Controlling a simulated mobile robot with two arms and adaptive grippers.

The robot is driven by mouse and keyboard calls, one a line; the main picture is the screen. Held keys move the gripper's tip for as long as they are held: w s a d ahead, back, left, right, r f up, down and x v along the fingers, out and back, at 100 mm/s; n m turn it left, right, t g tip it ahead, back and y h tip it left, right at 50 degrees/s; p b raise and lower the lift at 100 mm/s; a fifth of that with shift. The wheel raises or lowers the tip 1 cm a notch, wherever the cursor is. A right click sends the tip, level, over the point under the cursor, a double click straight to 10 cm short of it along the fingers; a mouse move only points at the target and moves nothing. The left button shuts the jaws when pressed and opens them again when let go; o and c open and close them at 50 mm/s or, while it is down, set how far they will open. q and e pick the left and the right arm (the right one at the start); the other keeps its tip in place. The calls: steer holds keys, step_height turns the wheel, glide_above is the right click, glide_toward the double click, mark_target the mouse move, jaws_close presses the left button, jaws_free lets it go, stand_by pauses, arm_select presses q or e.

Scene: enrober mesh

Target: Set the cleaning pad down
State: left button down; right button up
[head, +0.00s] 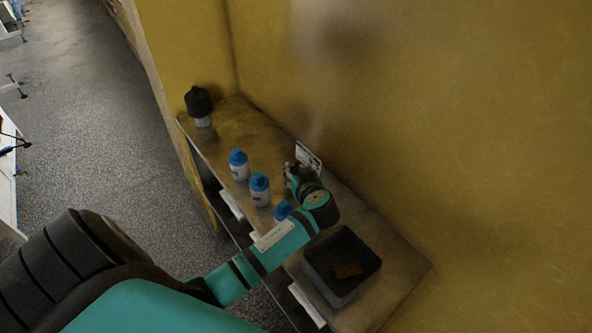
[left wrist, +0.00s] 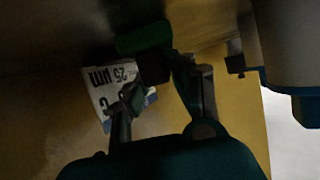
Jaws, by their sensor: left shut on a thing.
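My left gripper (head: 294,174) is over the back of the wooden counter, close to the yellow wall. In the left wrist view the gripper (left wrist: 160,80) is shut on the cleaning pad, which shows as a green piece (left wrist: 143,38) beyond a dark block between the fingertips. The pad is near the counter surface; I cannot tell whether it touches. In the head view my wrist and fingers mostly hide the pad. My right gripper is in neither view.
A white card (head: 309,157) printed "25 µm" in the left wrist view (left wrist: 112,88) stands beside the gripper. Blue-capped bottles (head: 259,190) line the counter's front (head: 222,134). A black-topped jar (head: 199,104) stands at the far end.

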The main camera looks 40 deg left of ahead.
arm_select(q)
steer(key=c, duration=1.6)
jaws_free()
steer(key=shift+f, duration=0.15)
steer(key=o, duration=0.5)
